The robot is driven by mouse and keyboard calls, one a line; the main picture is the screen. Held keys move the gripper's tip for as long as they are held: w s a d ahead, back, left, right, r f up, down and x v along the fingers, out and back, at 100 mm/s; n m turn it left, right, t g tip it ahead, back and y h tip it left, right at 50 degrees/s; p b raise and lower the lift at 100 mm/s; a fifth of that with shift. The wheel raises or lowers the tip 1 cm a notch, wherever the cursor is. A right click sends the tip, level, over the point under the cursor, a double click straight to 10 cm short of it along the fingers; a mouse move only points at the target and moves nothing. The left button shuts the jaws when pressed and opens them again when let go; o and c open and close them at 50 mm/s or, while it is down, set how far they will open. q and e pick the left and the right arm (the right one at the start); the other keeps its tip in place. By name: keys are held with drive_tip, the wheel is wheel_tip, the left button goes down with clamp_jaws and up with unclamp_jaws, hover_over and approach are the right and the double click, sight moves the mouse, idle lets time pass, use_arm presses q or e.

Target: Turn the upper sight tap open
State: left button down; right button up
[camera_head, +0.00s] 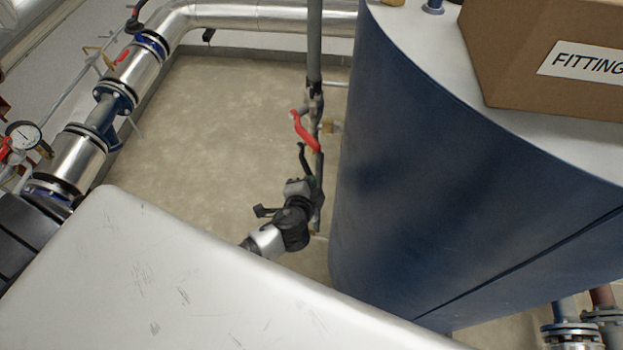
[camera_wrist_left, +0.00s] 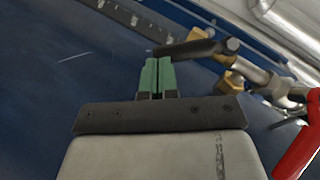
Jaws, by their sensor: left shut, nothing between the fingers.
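A tap lever with a black grip (camera_wrist_left: 190,50) lies just past my left gripper's fingertips in the left wrist view. Its grip end is at or against the tips; I cannot tell whether they touch. The lever joins a metal fitting with brass parts (camera_wrist_left: 229,82). My left gripper (camera_wrist_left: 157,64) has green fingers, shut with nothing between them. In the head view my left arm reaches up to the thin vertical pipe (camera_head: 314,50), where a dark lever (camera_head: 303,158) shows below a red lever (camera_head: 304,131). The fingertips are not clear there. My right gripper is not in view.
A large blue tank (camera_head: 430,180) stands right of the pipe, with a cardboard box (camera_head: 520,60) on top. The red lever (camera_wrist_left: 299,150) is at the wrist view's right edge. A graduated scale (camera_wrist_left: 130,18) is at its top. Flanged silver pipes (camera_head: 130,75) run at left.

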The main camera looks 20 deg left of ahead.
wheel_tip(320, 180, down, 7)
drive_tip(key=b, duration=0.6)
use_arm(q)
drive_tip(key=shift+w+a+f+m+t+y+b, duration=0.35)
drive_tip(key=shift+a+f+m+t+b, duration=0.25)
drive_tip(key=shift+b, duration=0.2)
drive_tip(key=shift+w+a+f+m+t+y+b, duration=0.45)
drive_tip(key=shift+a+f+t+b, duration=0.1)
drive_tip(key=shift+a+b, duration=0.15)
drive_tip(key=shift+w+a+f+m+t+y+b, duration=0.3)
drive_tip(key=shift+a+f+m+t+b, duration=0.25)
drive_tip(key=shift+b, duration=0.3)
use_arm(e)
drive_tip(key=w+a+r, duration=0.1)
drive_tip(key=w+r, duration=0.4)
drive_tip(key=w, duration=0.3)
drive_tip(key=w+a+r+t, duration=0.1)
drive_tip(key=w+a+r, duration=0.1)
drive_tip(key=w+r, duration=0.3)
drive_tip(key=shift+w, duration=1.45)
use_arm(q)
drive_tip(key=shift+f, duration=0.1)
